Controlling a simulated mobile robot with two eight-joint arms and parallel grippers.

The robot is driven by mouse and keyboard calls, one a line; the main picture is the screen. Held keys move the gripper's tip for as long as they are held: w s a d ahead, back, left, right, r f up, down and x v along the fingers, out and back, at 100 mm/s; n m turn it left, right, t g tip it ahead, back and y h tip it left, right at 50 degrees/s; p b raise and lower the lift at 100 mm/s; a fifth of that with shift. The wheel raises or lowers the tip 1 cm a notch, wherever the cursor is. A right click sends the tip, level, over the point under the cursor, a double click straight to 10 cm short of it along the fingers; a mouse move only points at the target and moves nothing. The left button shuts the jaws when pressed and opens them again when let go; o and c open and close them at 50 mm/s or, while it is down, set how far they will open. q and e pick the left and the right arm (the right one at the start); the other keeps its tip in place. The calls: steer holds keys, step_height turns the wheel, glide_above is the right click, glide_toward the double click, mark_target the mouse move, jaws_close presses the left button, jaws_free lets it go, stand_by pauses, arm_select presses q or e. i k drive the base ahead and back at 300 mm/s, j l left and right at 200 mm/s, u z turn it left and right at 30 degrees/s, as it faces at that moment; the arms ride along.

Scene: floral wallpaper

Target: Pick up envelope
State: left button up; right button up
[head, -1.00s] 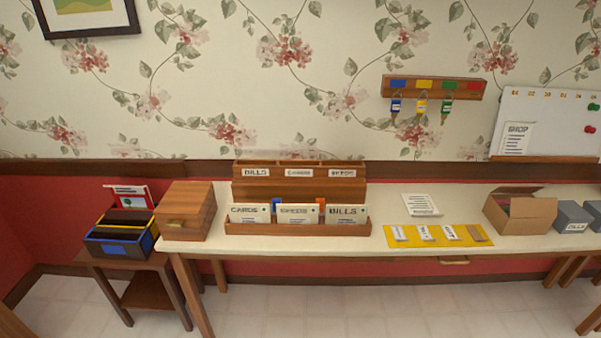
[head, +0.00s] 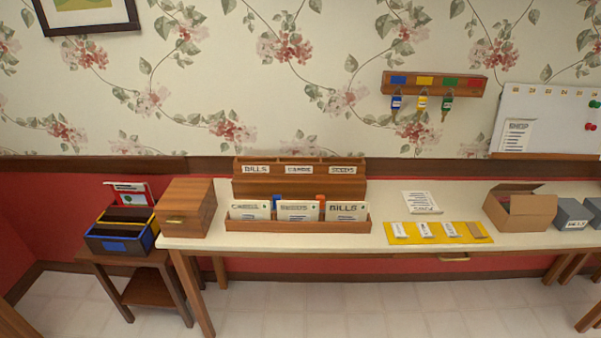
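Three pale envelopes stand upright side by side in a low wooden tray (head: 297,226) on the white table. The left envelope (head: 249,211) has a label that seems to read CARDS. The middle envelope (head: 298,211) has a blurred label. Neither of my grippers is in view.
A wooden box (head: 187,208) stands left of the tray. A yellow mat (head: 434,240) with small cards, a paper sheet (head: 422,202) and an open cardboard box (head: 522,212) lie to the right. A small side table (head: 145,285) holds a dark bin (head: 117,245).

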mark_target(287, 210)
steer(key=i+l+u, duration=0.3)
steer(key=i, duration=0.4)
steer(key=i+l+u, duration=0.3)
steer(key=i+l, duration=0.3)
steer(key=i, duration=0.1)
